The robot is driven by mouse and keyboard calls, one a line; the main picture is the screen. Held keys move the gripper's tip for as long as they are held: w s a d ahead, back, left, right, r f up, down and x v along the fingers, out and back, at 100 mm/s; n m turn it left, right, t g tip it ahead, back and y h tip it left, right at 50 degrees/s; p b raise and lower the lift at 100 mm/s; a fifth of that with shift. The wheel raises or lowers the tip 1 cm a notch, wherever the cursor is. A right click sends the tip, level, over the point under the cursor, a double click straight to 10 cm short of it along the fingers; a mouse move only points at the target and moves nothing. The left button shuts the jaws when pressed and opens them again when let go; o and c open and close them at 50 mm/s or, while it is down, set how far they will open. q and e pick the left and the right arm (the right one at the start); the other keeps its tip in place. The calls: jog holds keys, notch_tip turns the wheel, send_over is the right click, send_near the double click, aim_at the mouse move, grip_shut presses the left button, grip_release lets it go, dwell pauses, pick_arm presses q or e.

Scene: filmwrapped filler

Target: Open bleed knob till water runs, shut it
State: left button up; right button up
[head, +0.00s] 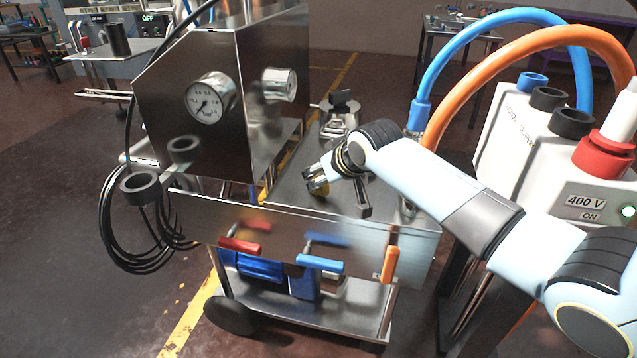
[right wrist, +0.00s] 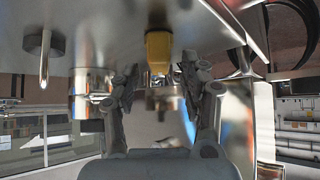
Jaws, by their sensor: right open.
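My right gripper (head: 316,180) reaches in from the right over the steel cart top (head: 290,190). Its fingers are open, and they show again in the right wrist view (right wrist: 165,95). A small yellow part (head: 319,189) is at the fingertips; in the right wrist view a yellow block (right wrist: 158,50) shows between the fingers, with no clear contact. Behind it is a round metal fitting (right wrist: 162,98). A black knob (head: 344,98) stands on a metal fitting farther back on the cart. I cannot tell which part is the bleed knob. No running water shows. My left gripper is out of view.
A steel housing with a pressure gauge (head: 209,99) stands left of my gripper. Red (head: 241,246), blue (head: 320,263) and orange (head: 390,264) handles line the cart's front. A white 400 V box (head: 545,150) with blue and orange hoses stands at right.

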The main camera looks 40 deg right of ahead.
jog(key=shift+x, duration=1.3)
grip_shut()
